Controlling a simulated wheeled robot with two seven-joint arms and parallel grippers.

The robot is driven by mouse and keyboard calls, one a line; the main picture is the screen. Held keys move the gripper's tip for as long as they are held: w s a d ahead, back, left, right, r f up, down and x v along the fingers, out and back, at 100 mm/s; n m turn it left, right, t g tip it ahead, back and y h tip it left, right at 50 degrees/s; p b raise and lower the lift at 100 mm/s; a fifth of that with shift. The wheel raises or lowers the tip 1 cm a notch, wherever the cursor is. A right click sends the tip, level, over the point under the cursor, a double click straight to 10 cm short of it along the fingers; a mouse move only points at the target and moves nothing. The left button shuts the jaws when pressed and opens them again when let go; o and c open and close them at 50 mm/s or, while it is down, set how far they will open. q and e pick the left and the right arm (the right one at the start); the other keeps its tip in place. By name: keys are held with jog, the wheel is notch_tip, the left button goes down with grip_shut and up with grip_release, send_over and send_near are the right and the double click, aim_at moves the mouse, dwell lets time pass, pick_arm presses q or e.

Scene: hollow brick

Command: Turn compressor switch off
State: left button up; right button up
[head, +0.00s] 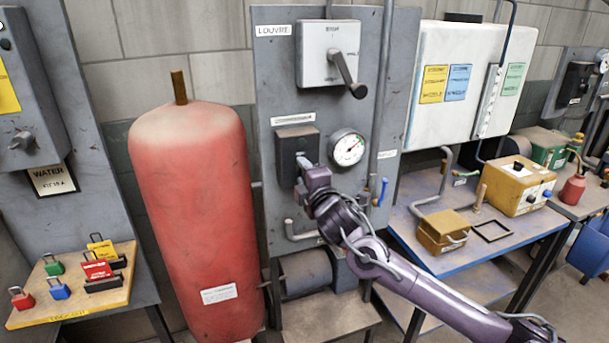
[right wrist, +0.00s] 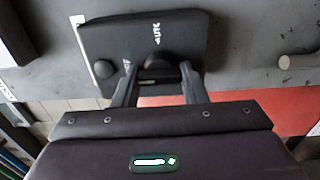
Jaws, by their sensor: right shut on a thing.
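The compressor switch (head: 290,143) is a dark box on the grey upright panel, under a white label, left of a round gauge. In the right wrist view the box (right wrist: 115,40) fills the upper middle, tilted, with small markings and a round button at one side. My right gripper (head: 302,165) is at the front of the box. In the right wrist view its two fingers (right wrist: 158,78) straddle the dark rotary knob (right wrist: 161,63) and are shut on it. The fingers hide much of the knob, so its exact setting is unclear. My left gripper is not in view.
The gauge (head: 347,148) sits close right of the switch, and the louvre lever (head: 347,75) above it. A red tank (head: 195,220) stands left. A blue-edged bench (head: 440,262) with a yellow box (head: 520,184) is right. A lock board (head: 75,295) is at lower left.

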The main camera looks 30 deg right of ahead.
jog(key=o, duration=1)
jog(key=shift+s+f, duration=0.1)
jog(key=shift+b+v, duration=1.4)
jog(key=shift+v, duration=2.35)
